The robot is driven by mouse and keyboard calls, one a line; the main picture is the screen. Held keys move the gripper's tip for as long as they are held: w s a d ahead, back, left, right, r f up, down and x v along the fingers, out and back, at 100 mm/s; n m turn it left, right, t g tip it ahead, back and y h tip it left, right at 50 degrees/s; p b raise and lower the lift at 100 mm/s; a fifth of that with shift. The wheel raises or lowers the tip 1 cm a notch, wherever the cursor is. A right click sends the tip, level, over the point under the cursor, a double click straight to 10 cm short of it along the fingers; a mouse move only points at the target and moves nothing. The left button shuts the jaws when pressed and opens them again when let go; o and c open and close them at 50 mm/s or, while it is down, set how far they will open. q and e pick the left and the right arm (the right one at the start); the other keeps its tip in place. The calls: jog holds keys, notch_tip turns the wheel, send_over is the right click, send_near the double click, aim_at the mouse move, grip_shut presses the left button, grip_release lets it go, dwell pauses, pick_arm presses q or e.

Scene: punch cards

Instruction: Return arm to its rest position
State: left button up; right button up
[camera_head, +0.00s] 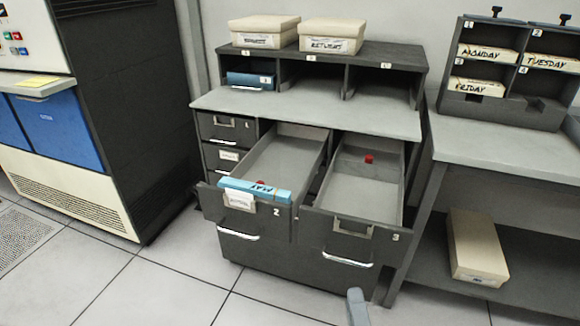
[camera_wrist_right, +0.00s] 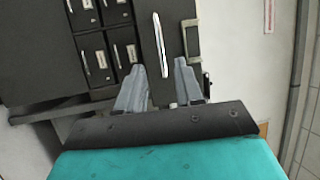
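My right gripper shows in the camera_head view only as a grey fingertip (camera_head: 357,308) at the bottom edge. In the right wrist view the two grey fingers of the right gripper (camera_wrist_right: 160,85) stand apart with nothing between them. A dark cabinet front with handles lies beyond them. My left gripper is in no view.
Drawer 2 (camera_head: 285,162) and drawer 3 (camera_head: 365,192) are pulled open. A blue card pack (camera_head: 255,190) lies across drawer 2's front. A red block (camera_head: 369,158) is in drawer 3. A desk (camera_head: 500,145) stands right, with a box (camera_head: 475,247) below. Floor (camera_head: 150,285) is clear front left.

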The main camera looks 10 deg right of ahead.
jog(key=s+f+n+g+y+p, duration=0.1)
jog(key=n+g, duration=0.3)
jog(key=n, duration=0.6)
jog(key=s+a+f+n+g+y+p, duration=0.1)
jog(key=s+f+n+g+y+p, duration=0.1)
jog(key=n, duration=0.9)
jog(key=s+f+g+y, duration=0.1)
jog(key=s+g, duration=0.1)
jog(key=g, duration=0.1)
jog(key=shift+s+a+f+y+p, duration=0.2)
jog(key=shift+s+a+y+p, duration=0.1)
jog(key=shift+s+y, duration=0.1)
jog(key=shift+w, duration=0.1)
jog(key=shift+d, duration=0.2)
